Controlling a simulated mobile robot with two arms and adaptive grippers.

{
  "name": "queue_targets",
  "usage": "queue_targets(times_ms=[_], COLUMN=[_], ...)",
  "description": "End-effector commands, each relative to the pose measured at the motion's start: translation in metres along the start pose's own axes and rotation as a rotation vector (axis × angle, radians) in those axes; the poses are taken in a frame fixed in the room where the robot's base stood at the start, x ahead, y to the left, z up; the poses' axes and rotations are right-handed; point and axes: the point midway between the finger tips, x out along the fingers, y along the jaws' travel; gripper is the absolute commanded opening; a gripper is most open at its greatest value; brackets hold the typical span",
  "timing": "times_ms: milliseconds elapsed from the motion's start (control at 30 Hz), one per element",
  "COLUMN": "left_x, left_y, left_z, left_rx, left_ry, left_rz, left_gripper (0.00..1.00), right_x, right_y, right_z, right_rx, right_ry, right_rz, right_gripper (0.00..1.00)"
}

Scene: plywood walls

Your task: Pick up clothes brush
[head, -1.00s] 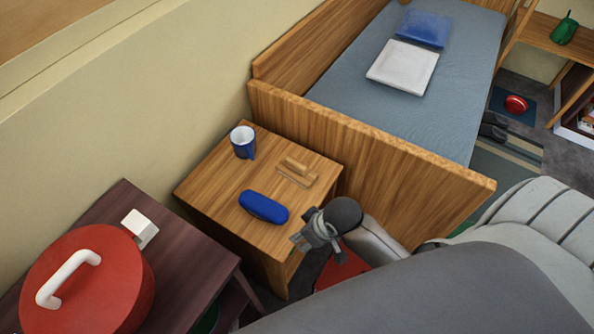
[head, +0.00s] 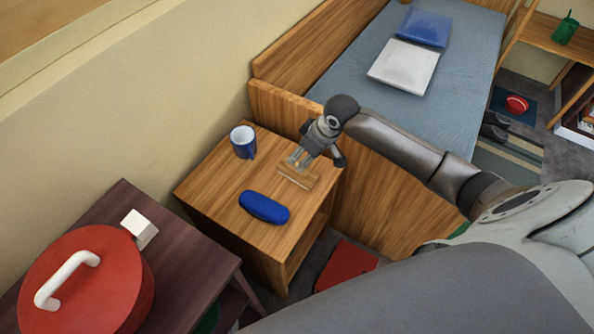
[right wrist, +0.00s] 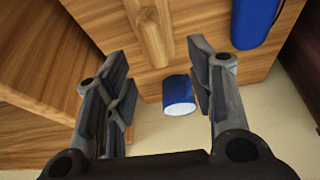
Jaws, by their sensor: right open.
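The clothes brush (head: 300,181) is a light wooden piece with a raised handle, lying on the small wooden bedside table. My right gripper (head: 295,163) is over the brush from the bed side and partly covers it in the head view. In the right wrist view the open fingers (right wrist: 158,68) have nothing between them, and the brush (right wrist: 150,32) shows just beyond the fingertips. I cannot tell whether the fingers touch it. My left gripper is not in view.
On the bedside table (head: 214,187) a blue mug (head: 243,143) and a blue case (head: 264,207) stand near the brush. The bed's wooden end board (head: 390,205) rises close to my right arm. A dark table with a red lidded pot (head: 95,290) is at lower left.

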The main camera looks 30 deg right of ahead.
Motion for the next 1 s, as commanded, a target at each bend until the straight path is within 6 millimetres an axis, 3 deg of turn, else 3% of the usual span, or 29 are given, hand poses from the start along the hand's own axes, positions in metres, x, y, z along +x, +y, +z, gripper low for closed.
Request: queue_targets(times_ms=[100, 367, 700, 1000], left_x=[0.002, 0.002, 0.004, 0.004], left_y=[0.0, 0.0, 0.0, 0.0], left_z=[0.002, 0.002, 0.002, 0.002], left_rx=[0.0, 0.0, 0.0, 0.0], left_ry=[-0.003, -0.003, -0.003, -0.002], left_rz=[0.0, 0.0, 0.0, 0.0], left_gripper=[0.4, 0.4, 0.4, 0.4], right_x=[0.017, 0.034, 0.073, 0.08], right_y=[0.0, 0.001, 0.007, 0.008], right_z=[-0.001, -0.001, -0.001, -0.001], right_rx=[0.002, 0.001, 0.001, -0.001], right_ry=[0.002, 0.001, 0.001, 0.002], right_rz=[-0.002, 0.0, 0.0, 0.002], right_gripper=[0.5, 0.5, 0.5, 0.5])
